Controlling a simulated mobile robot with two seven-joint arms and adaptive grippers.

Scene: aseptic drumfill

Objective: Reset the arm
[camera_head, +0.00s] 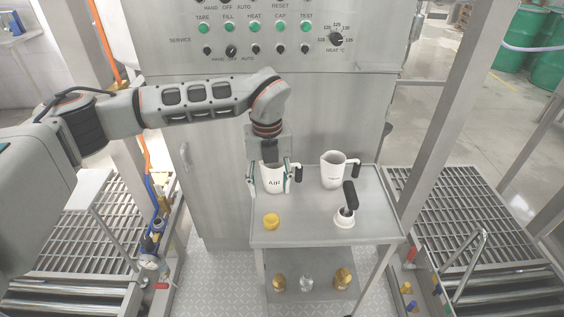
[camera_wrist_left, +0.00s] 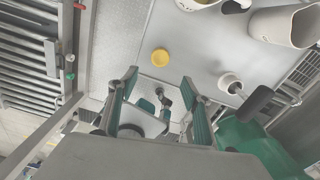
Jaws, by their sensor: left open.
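My left arm comes in from the left. Its gripper (camera_head: 269,184) points down over the steel cart, with its fingers apart. In the head view the fingers line up with the two sides of a white lettered jug (camera_head: 272,180). In the left wrist view the open fingers (camera_wrist_left: 152,95) show no jug between them, and that jug (camera_wrist_left: 197,3) is cut off at the top edge. The gripper's exact height over the jug is hard to tell. My right gripper is not in view.
The cart top (camera_head: 309,211) also holds a second white jug (camera_head: 332,172), a yellow cap (camera_head: 271,221) and a white piece with a black handle (camera_head: 345,218). Brass-coloured fittings (camera_head: 342,278) sit on the lower shelf. A control cabinet (camera_head: 220,130) stands behind, with roller conveyors (camera_head: 470,235) on both sides.

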